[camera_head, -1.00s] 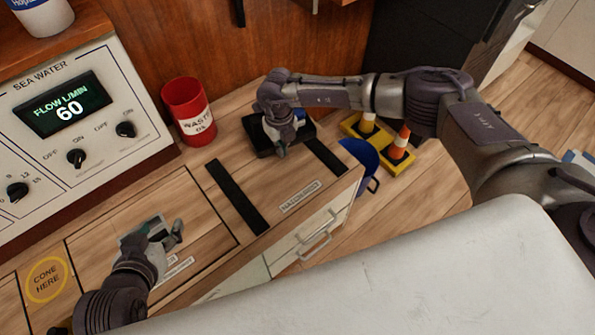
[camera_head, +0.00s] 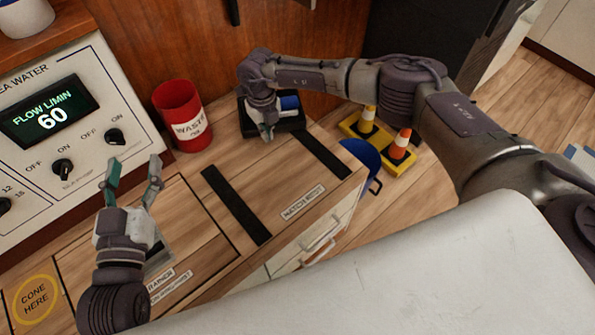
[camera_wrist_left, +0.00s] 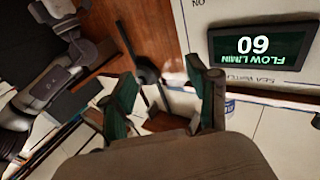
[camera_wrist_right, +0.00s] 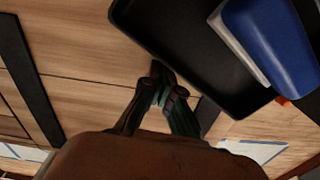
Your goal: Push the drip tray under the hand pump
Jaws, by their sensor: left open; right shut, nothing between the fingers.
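A black, shallow tray (camera_head: 289,124), which I take as the drip tray, lies on the wooden counter near the back wall. A blue and white object (camera_head: 289,102) is in it. My right gripper (camera_head: 267,137) is shut and empty at the tray's edge. In the right wrist view its fingertips (camera_wrist_right: 164,88) are close to the rim (camera_wrist_right: 150,45); I cannot tell whether they touch. My left gripper (camera_head: 134,172) is open and empty, raised over the counter, fingers toward the control panel. A dark long-handled thing (camera_wrist_left: 146,76) shows between its fingers; I cannot tell whether it is the hand pump.
A red waste bin (camera_head: 182,118) stands left of the tray. A control panel (camera_head: 60,130) is at the left. Black strips (camera_head: 236,205) lie on the counter.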

